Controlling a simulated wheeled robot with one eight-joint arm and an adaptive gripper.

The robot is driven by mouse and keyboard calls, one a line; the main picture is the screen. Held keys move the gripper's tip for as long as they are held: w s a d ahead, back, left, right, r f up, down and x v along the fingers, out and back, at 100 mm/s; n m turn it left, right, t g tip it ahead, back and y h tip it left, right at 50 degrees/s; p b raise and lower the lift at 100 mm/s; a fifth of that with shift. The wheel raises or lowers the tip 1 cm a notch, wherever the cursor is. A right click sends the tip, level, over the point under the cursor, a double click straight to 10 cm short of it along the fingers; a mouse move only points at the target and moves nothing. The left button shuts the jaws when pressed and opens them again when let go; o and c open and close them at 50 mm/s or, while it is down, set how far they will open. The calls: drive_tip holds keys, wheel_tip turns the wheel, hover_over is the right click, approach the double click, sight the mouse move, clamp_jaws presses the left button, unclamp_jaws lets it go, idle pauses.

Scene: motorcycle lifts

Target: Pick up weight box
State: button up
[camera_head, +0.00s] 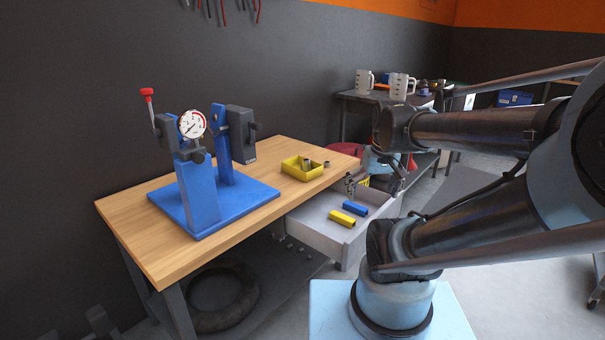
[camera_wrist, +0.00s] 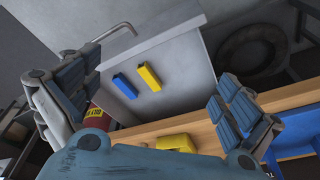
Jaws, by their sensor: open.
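Two small oblong boxes lie side by side in the open drawer, and I cannot tell which is called the weight box. The blue box (camera_head: 354,209) also shows in the wrist view (camera_wrist: 124,86); the yellow box (camera_head: 342,218) also shows there (camera_wrist: 150,77). The grey drawer (camera_head: 312,222) is pulled out from under the wooden bench (camera_head: 262,222). A yellow bin (camera_head: 292,170) with small metal pieces stands on the bench. My gripper (camera_head: 374,184) is open and empty above the drawer. In the wrist view its padded fingers (camera_wrist: 158,82) spread on either side of both boxes, apart from them.
A blue stand (camera_head: 226,203) with a dial gauge (camera_head: 192,124) occupies the bench's left part. A tyre (camera_head: 222,297) lies below the bench. Another table with jugs (camera_head: 400,85) stands behind my arm. A red container (camera_wrist: 97,111) shows beside the drawer.

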drive_tip(key=w+a+r+n+y, duration=0.15)
drive_tip(key=w+a+r, duration=0.25)
drive_tip(key=w, duration=0.4)
drive_tip(key=w+a+r+n, duration=0.2)
drive_tip(key=w+a+r, duration=0.1)
drive_tip(key=w, duration=0.5)
drive_tip(key=n+y, duration=0.1)
drive_tip(key=n, duration=0.3)
approach(304, 160)
drive_tip(key=x, duration=0.7)
drive_tip(key=shift+s+a+f, duration=0.15)
drive_tip(key=shift+f, duration=0.2)
drive_tip(key=shift+w+x, duration=0.15)
drive_tip(key=shift+x, duration=1.15)
drive_tip(key=shift+w+x, duration=0.1)
drive_tip(key=shift+x, duration=1.2)
drive_tip(key=shift+r, duration=0.1)
drive_tip(key=c, duration=0.9)
